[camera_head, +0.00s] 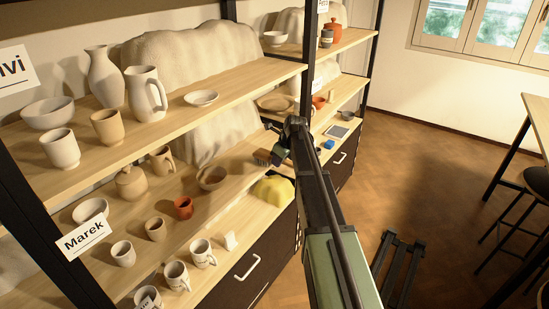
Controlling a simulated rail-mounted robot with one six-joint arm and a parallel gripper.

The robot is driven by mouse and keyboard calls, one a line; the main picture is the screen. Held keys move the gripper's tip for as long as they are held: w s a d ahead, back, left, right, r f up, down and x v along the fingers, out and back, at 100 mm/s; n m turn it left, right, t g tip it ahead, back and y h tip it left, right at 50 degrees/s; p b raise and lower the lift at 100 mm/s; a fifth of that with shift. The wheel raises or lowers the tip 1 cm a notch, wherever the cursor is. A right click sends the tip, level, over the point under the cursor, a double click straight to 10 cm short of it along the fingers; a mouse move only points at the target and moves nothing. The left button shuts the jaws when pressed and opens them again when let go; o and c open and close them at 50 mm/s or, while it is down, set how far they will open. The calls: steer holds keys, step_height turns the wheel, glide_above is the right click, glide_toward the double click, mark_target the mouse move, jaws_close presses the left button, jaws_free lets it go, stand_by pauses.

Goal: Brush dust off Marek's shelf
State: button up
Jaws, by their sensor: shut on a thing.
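Marek's shelf (235,205) is a light wooden board, with a white "Marek" sign (83,238) on the black post at its left. My gripper (276,156) is shut on a brush (262,157) with a brown body, above the shelf's right part. I cannot tell whether its bristles touch the board. Dust is too fine to make out. A yellow cloth-like heap (272,191) lies below my gripper at the front edge.
The shelf above holds a pitcher (146,95), a tall vase (105,77) and bowls. A pale draped sheet (205,133) hangs behind. Dark drawers (255,275) sit below. Another bay with pottery is at the right.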

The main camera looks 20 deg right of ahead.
mark_target(268, 154)
steer(key=shift+s+d, duration=0.45)
steer(key=shift+s, duration=0.3)
steer(key=shift+w+a, duration=0.55)
steer(key=shift+w, duration=0.35)
steer(key=shift+w+a, duration=0.5)
steer(key=shift+w, duration=0.35)
steer(key=shift+w+a, duration=0.55)
steer(key=shift+w, duration=0.35)
steer(key=r, duration=0.1)
steer(key=p, duration=0.1)
steer(key=r+p, duration=0.1)
steer(key=shift+w+a+r, duration=0.3)
steer(key=shift+w, duration=0.1)
step_height(268, 154, up, 5)
steer(key=p, duration=0.5)
steer(key=shift+f, duration=0.15)
step_height(268, 154, down, 6)
steer(key=b, duration=0.5)
steer(key=shift+b, duration=0.35)
steer(key=shift+f+b, duration=0.9)
steer(key=shift+b, duration=0.15)
